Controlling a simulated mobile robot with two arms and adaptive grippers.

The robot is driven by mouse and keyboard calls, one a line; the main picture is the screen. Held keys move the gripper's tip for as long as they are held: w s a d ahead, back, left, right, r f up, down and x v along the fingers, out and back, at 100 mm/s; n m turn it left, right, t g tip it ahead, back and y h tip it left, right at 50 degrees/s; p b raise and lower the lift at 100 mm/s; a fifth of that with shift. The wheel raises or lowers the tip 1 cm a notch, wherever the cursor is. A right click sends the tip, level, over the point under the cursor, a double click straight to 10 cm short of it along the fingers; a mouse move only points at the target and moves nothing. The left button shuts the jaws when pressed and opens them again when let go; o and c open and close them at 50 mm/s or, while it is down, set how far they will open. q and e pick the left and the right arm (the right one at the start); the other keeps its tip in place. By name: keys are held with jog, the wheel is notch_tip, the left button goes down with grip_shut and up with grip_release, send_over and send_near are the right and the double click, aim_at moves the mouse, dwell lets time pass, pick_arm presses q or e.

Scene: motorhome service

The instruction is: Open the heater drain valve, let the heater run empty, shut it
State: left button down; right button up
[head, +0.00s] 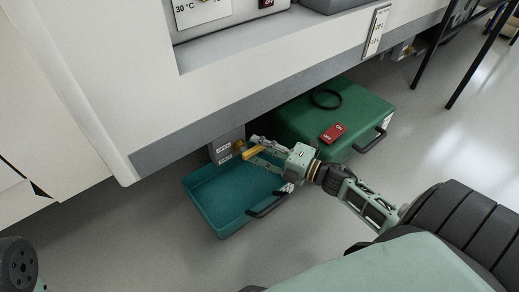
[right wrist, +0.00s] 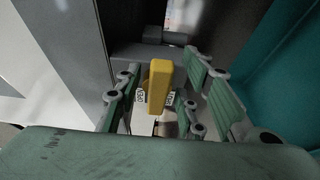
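The heater drain valve has a yellow lever (head: 252,154) on a grey housing (head: 222,146) under the vehicle's skirt. In the right wrist view the yellow lever (right wrist: 159,88) stands between my right gripper's (right wrist: 165,105) two green fingers, with a gap on both sides. Small labels flank it; the left one reads OPEN. In the head view my right gripper (head: 268,147) reaches the lever from the right, its fingers open. A teal tray (head: 205,207) lies on the floor below the valve; no water shows in it. My left gripper is not in view.
A green case (head: 293,118) with a black ring (head: 326,98) and a red card-like item (head: 333,133) on it stands right of the tray. The vehicle skirt (head: 210,131) overhangs the valve. Grey floor is free in front of the tray.

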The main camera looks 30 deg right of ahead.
jog(key=shift+a, duration=0.1)
grip_shut()
dwell(0.3)
